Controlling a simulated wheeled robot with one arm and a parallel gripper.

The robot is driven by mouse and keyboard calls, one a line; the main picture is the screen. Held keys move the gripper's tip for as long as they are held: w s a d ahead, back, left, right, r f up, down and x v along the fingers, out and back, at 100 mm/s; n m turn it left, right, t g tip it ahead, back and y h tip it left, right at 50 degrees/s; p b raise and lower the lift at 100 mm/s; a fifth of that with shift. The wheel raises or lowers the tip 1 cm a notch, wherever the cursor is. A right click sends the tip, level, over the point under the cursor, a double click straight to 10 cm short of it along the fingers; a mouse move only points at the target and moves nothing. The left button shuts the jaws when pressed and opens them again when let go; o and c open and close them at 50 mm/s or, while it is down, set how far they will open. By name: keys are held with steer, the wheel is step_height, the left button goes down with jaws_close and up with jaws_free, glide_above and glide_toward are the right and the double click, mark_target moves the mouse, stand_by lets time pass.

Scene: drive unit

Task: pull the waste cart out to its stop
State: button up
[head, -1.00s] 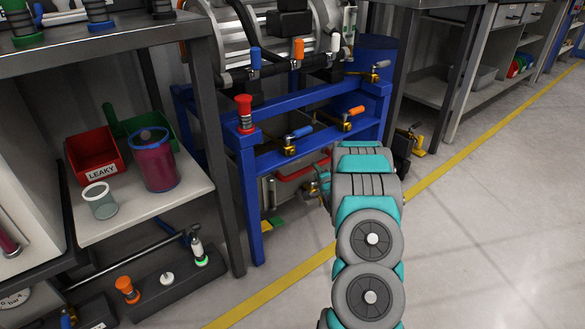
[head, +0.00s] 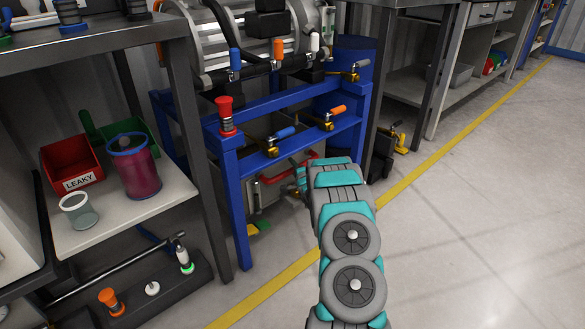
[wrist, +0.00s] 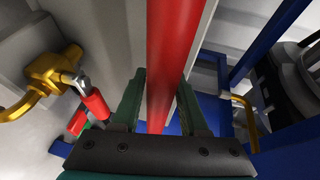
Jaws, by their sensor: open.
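The waste cart (head: 247,197) is a grey box low inside the blue frame, partly hidden by the frame and my arm. Its red handle (head: 272,179) runs across its front; in the wrist view the red bar (wrist: 174,35) passes between my two green fingers. My gripper (wrist: 162,85) is open, with one finger on each side of the bar. I cannot tell whether either finger touches it. In the head view my gripper (head: 300,178) is small and close to the handle, mostly hidden behind my arm.
The blue frame (head: 228,165) stands around and above the cart, with brass valves (head: 271,147) on its rail. A brass valve with a red lever (wrist: 55,75) is left of my fingers. Shelving stands at left. The floor (head: 480,210) at right is clear.

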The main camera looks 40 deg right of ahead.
steer(key=shift+w+f, duration=0.1)
steer(key=shift+w, duration=0.05)
jaws_close()
stand_by(0.4)
stand_by(1.0)
